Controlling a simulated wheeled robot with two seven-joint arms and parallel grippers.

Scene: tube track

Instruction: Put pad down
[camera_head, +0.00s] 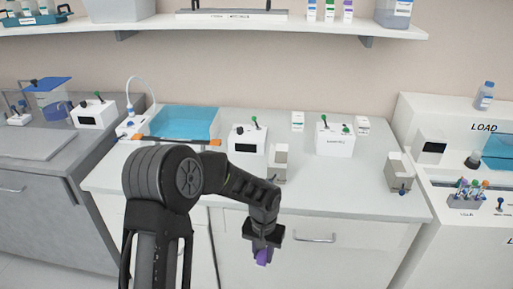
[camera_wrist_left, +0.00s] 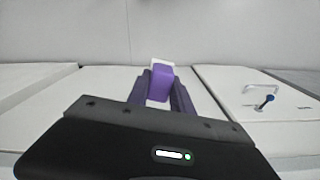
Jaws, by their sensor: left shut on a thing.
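My left gripper (camera_head: 263,252) hangs in front of the middle counter, below its top edge, pointing down in the head view. It is shut on a small purple pad (camera_head: 262,257), whose lower part sticks out below the fingers. In the left wrist view, the purple pad (camera_wrist_left: 160,82) sits between the fingertips of the left gripper (camera_wrist_left: 161,95), with a white piece at its far end. The fingers hide part of the pad. My right gripper is not in view.
The middle counter (camera_head: 300,187) holds a blue basin (camera_head: 185,123), a dark bar with orange ends (camera_head: 212,142), white boxes with green knobs (camera_head: 247,140), and small grey stands (camera_head: 279,163). Its front right is mostly clear. A rack of tubes (camera_head: 468,195) stands at the right.

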